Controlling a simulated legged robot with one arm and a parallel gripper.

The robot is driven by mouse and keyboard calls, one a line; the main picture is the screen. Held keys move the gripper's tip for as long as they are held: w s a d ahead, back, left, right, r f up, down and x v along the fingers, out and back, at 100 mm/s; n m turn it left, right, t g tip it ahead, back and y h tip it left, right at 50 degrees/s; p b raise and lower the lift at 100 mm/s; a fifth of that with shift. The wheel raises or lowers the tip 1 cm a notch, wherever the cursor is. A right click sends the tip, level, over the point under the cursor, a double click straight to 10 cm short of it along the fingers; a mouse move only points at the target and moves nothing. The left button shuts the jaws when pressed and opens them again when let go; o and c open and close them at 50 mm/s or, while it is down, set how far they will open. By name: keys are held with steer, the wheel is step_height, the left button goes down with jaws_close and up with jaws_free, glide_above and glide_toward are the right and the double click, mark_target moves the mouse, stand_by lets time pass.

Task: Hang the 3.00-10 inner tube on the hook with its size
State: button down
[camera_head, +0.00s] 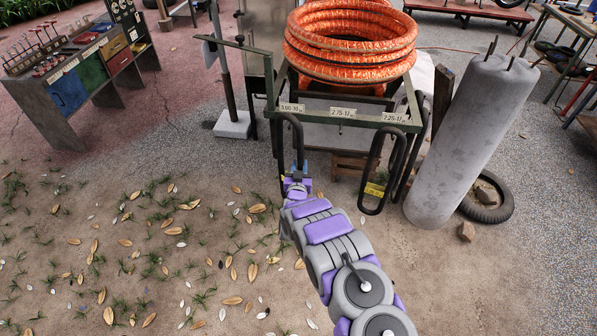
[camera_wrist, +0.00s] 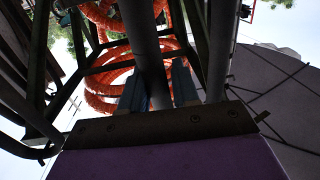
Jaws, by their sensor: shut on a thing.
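A dark inner tube (camera_head: 299,135) stands upright at the left end of the cart's front rail (camera_head: 350,122), its top just under the "3.00-10" label (camera_head: 291,107). My gripper (camera_head: 298,170) is shut on its lower part. In the wrist view the tube (camera_wrist: 146,40) passes between my gripper's two fingers (camera_wrist: 158,92). I cannot tell whether the tube's top rests on a hook. The rail also carries a "2.75-17" label (camera_head: 342,113) and a "2.25-17" label (camera_head: 394,118). Another dark tube (camera_head: 370,165) with a yellow tag hangs toward the right.
Orange coiled hose (camera_head: 350,40) lies on top of the cart. A leaning grey cylinder (camera_head: 465,145) and a tyre (camera_head: 488,200) are close on the right. A tool bench (camera_head: 75,75) stands far left. The leaf-strewn ground at front left is open.

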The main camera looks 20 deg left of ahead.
steer(key=shift+w+a, duration=0.15)
steer(key=shift+w, duration=0.35)
steer(key=shift+w+f+b, duration=0.15)
steer(key=shift+f+b, duration=0.05)
steer(key=shift+b, duration=0.1)
steer(key=shift+w+a+f, duration=0.1)
steer(key=shift+w+f, duration=0.1)
steer(key=shift+f, duration=0.3)
steer(key=shift+w+a+f, duration=0.1)
steer(key=shift+w+f, duration=0.1)
steer(key=shift+f, duration=0.25)
steer(key=shift+d+f, duration=0.1)
steer(key=shift+f, duration=0.05)
steer(key=c, duration=0.8)
jaws_free()
steer(key=shift+o, duration=0.2)
steer(key=p+v, duration=0.3)
steer(key=v, duration=1.4)
steer(key=shift+p, duration=0.3)
steer(key=shift+d+f, duration=0.1)
